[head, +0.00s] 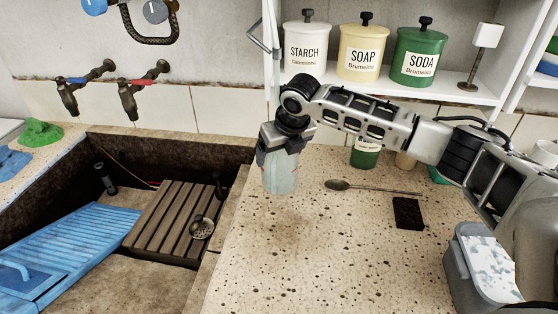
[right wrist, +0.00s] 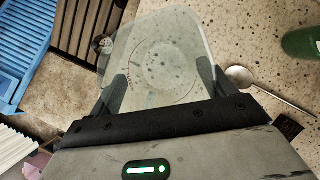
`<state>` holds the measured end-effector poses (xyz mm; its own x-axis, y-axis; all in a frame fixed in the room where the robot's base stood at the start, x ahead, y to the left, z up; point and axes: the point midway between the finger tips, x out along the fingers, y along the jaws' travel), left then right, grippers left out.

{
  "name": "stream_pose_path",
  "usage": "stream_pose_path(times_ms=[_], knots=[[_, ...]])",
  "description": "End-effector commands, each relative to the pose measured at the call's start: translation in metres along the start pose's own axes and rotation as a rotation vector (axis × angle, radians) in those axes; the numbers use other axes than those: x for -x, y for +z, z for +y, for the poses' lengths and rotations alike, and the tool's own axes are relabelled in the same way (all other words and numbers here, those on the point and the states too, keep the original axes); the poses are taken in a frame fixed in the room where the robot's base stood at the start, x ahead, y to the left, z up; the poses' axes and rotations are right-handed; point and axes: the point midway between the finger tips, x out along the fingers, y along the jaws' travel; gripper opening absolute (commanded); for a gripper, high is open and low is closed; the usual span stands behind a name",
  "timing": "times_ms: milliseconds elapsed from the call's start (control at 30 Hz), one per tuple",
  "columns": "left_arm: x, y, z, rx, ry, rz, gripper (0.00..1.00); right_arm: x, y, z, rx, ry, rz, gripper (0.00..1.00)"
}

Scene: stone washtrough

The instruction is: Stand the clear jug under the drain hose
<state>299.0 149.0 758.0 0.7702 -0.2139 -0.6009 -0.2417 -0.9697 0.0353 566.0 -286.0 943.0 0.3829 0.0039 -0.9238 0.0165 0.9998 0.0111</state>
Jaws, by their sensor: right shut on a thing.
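The clear jug (head: 280,174) is a pale see-through vessel over the speckled stone top, near the trough's right edge. My right gripper (head: 284,152) is shut on it from above. The jug also shows in the right wrist view (right wrist: 160,55), between the two fingers, with speckled stone visible through it. I cannot tell whether its base touches the stone. A dark ribbed hose (head: 152,38) curves on the wall at the upper left; I cannot tell whether it is the drain hose. My left gripper is not in view.
The stone trough (head: 110,280) holds a slatted rack (head: 165,218), a strainer (head: 201,228) and a blue washboard (head: 75,250). Two taps (head: 130,95) project from the wall. A spoon (head: 365,187) and dark block (head: 408,213) lie right of the jug. The front stone top is clear.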

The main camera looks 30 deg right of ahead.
Motion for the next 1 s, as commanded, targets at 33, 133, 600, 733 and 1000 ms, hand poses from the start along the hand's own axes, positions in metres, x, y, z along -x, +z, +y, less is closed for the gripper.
stream_pose_path(times_ms=[33,133,600,733,1000], knots=[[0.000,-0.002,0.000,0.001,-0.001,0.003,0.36,0.000,0.002,0.003,0.000,0.000,-0.001,0.58],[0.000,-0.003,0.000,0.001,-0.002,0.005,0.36,-0.005,0.001,0.003,0.000,-0.002,0.000,0.58],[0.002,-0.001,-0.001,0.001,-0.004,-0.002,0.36,-0.033,-0.011,0.003,0.001,-0.001,-0.002,0.58],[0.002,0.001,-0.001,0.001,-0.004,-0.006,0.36,-0.034,-0.012,0.003,0.001,-0.001,-0.001,0.96],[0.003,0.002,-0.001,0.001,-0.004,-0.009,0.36,-0.033,-0.011,0.003,0.001,-0.001,-0.001,1.00]])
